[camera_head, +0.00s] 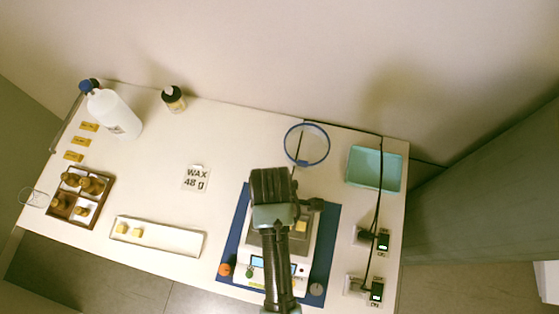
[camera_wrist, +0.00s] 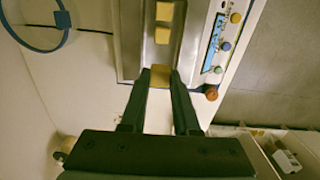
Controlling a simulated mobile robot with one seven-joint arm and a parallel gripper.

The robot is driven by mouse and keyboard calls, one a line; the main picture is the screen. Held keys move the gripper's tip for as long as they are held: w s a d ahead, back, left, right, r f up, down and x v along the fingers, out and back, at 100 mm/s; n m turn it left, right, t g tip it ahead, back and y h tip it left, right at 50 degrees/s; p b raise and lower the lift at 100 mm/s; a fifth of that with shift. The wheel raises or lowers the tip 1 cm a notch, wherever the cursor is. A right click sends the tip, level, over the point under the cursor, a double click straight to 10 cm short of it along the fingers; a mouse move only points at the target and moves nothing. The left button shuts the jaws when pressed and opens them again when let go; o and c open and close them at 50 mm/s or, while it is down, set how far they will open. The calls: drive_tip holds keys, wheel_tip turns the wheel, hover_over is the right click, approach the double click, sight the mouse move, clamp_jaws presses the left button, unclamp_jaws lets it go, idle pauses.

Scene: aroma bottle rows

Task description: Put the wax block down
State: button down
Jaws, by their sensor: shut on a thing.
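In the wrist view my gripper (camera_wrist: 160,73) is shut on a yellow wax block (camera_wrist: 160,77), held between its fingertips at the near edge of the scale's metal pan (camera_wrist: 133,40). Two more wax blocks (camera_wrist: 162,35) (camera_wrist: 165,11) lie in a line on the pan. Whether the held block touches the pan cannot be told. In the head view my arm covers much of the scale (camera_head: 247,247), and a bit of yellow block (camera_head: 303,227) shows on it. The scale stands on a blue mat (camera_head: 329,230). A card (camera_head: 196,179) reads "WAX 48 g".
A white tray (camera_head: 190,240) holds two wax blocks (camera_head: 129,230). A wooden box (camera_head: 105,187) of bottles stands at the left, with a white bottle (camera_head: 113,113) and a dark bottle (camera_head: 173,98) behind. A blue ring (camera_head: 307,145) and a teal bin (camera_head: 374,169) lie beyond the scale.

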wheel_tip(320, 180, down, 8)
drive_tip(key=shift+r, duration=0.15)
idle(0.4)
drive_tip(key=shift+f, duration=0.25)
drive_tip(key=c, duration=0.9)
unclamp_jaws()
drive_tip(key=shift+r, duration=0.1)
